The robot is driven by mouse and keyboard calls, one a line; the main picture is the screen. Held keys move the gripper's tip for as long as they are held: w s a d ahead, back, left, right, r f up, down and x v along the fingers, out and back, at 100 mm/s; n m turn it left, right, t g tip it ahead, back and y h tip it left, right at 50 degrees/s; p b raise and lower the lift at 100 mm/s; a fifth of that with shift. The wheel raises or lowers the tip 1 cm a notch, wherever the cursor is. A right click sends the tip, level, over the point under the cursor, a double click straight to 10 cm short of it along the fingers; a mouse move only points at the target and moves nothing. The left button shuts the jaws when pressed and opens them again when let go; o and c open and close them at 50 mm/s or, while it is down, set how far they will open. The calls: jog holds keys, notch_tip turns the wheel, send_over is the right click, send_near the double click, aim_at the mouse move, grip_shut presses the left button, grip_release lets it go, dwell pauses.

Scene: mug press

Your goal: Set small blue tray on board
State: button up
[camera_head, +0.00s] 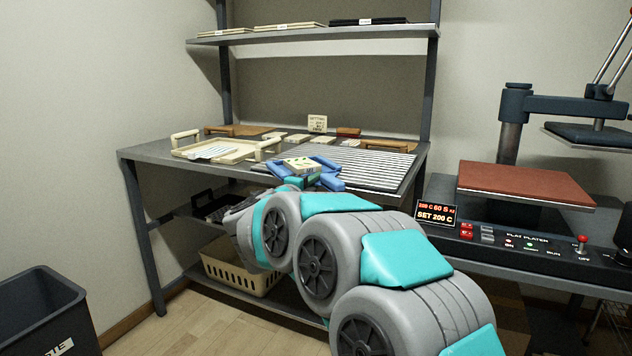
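The small blue tray (327,184) shows at the front left of the striped grey-and-white board (385,168) on the workbench. Its raised blue sides show left and right of my gripper, and a cream block with a green-teal part shows in its middle. My gripper (300,182) is at the tray's near side, at the end of my outstretched arm. My wrist hides the fingertips and part of the tray, so I cannot tell whether the fingers are closed on it. I cannot tell whether the tray touches the board or is held just above it.
A larger cream tray (222,150) with handles stands on the bench's left. Small blocks and a sign (317,123) line the back. A shelf (300,33) hangs above. A press with a red-brown plate (520,182) stands right. A dark bin (42,310) is front left.

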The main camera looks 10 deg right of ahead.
jog(key=o, duration=0.3)
jog(key=shift+o, duration=0.3)
jog(key=shift+f, duration=0.1)
jog(key=shift+r+p, duration=0.35)
jog(key=shift+r, duration=0.05)
jog(key=shift+s+a+r, duration=0.1)
jog(key=shift+r, duration=0.2)
jog(key=v, duration=1.1)
jog(key=shift+s+a, duration=0.2)
jog(key=shift+s, duration=0.1)
